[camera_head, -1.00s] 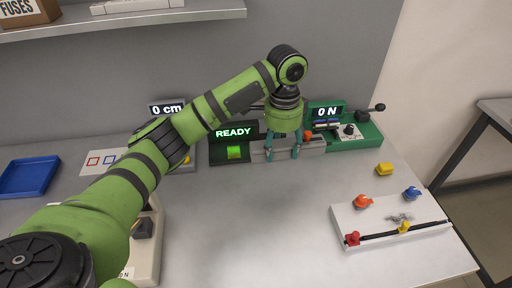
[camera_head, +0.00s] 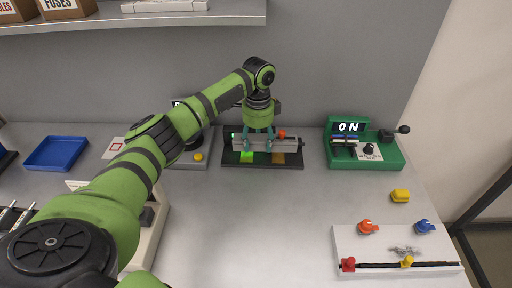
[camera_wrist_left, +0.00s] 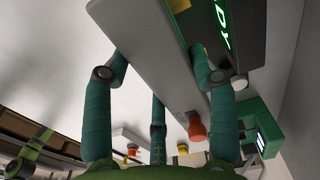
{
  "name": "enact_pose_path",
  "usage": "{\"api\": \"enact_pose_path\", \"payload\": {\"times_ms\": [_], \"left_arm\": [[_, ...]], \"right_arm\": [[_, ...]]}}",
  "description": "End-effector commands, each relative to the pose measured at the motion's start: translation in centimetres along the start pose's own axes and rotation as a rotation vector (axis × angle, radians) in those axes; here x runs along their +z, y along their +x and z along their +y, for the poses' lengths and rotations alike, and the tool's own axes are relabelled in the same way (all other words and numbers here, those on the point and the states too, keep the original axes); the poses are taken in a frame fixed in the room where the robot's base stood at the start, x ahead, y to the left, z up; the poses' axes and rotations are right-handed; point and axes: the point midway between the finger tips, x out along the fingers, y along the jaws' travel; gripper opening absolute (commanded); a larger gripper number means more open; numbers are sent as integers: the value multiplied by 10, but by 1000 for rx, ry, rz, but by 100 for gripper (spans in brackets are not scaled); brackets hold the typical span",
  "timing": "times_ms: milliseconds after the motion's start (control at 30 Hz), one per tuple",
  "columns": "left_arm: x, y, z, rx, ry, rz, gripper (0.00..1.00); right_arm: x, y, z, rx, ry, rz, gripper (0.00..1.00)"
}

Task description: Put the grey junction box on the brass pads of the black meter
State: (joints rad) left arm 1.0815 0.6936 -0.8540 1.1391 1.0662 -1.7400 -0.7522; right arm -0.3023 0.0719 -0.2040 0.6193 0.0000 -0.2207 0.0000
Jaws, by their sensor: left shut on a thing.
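The grey junction box (camera_head: 289,146) is a long grey bar with an orange knob near its right end. My left gripper (camera_head: 257,147) is shut on it, with teal fingers on either side. The box lies level across the black meter (camera_head: 298,161), along its back part. A green-lit patch (camera_head: 246,157) and a brass pad (camera_head: 278,158) show in front of the box. In the left wrist view the box (camera_wrist_left: 150,45) crosses between the fingers, with the meter (camera_wrist_left: 240,75) beyond it. I cannot tell whether box and pads touch. The meter's display is mostly hidden in the head view.
A green force tester (camera_head: 390,158) reading "0 N" stands right of the meter. A grey device with a yellow button (camera_head: 198,157) stands left. A blue tray (camera_head: 57,153) is far left. The middle table is clear.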

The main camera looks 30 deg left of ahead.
Motion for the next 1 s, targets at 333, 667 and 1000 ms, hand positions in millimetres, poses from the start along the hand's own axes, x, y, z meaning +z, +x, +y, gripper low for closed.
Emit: {"api": "enact_pose_path", "payload": {"times_ms": [333, 667, 1000], "left_arm": [[8, 25, -13, 2, 4, 0, 21], [7, 49, -13, -2, 4, 2, 21], [7, 53, -13, -1, 3, 2, 68]], "right_arm": [[0, -8, 6, 8, 1, 0, 0], [-1, -12, 9, 12, 2, 0, 0], [-2, -11, 9, 12, 2, 2, 0]]}}
